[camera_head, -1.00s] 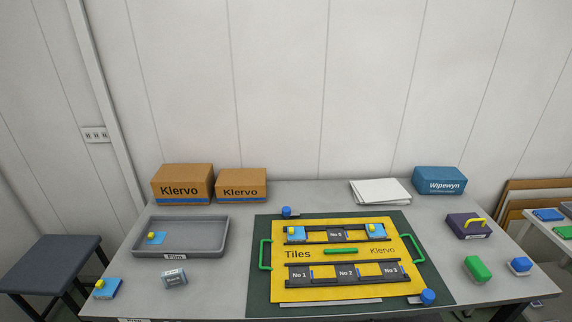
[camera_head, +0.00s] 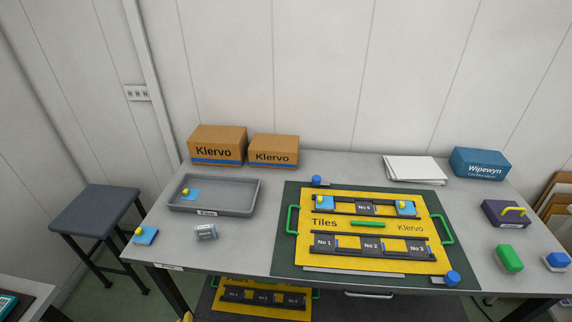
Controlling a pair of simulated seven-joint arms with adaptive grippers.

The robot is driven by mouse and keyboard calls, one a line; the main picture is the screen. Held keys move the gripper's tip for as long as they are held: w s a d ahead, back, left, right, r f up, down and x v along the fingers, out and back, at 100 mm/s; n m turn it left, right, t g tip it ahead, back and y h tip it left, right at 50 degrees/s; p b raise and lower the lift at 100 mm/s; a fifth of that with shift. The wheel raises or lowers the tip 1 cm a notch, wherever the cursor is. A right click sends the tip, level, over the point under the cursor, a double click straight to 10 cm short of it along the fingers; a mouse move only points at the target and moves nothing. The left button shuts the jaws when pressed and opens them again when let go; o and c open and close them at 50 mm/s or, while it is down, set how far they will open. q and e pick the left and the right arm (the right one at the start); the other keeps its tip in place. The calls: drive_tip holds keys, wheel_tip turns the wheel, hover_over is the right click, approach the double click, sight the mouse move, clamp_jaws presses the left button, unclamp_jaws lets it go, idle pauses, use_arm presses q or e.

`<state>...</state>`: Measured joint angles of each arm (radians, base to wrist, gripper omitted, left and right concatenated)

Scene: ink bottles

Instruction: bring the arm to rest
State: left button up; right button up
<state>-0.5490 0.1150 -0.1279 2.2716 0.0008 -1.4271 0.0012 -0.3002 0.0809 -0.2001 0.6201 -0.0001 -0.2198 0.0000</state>
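Neither of my grippers shows clearly in the head view; only a small yellow bit shows at the bottom edge, and I cannot tell what it is. The yellow Tiles board (camera_head: 330,254) lies on a dark green mat (camera_head: 285,262) on the grey table (camera_head: 240,246). Its slots hold dark tiles marked No 1 (camera_head: 324,243), No 2 (camera_head: 371,246), No 3 (camera_head: 417,248) and No 5 (camera_head: 364,208). Two blue pieces with yellow knobs sit in the upper row, one at the left (camera_head: 324,203) and one at the right (camera_head: 406,208).
A grey tray (camera_head: 213,209) holds a blue piece with a yellow knob; another such piece (camera_head: 146,236) lies at the table's left edge. Klervo boxes (camera_head: 216,146), white sheets (camera_head: 414,170) and a Wipewyn box (camera_head: 480,164) stand at the back. A stool (camera_head: 95,210) stands left.

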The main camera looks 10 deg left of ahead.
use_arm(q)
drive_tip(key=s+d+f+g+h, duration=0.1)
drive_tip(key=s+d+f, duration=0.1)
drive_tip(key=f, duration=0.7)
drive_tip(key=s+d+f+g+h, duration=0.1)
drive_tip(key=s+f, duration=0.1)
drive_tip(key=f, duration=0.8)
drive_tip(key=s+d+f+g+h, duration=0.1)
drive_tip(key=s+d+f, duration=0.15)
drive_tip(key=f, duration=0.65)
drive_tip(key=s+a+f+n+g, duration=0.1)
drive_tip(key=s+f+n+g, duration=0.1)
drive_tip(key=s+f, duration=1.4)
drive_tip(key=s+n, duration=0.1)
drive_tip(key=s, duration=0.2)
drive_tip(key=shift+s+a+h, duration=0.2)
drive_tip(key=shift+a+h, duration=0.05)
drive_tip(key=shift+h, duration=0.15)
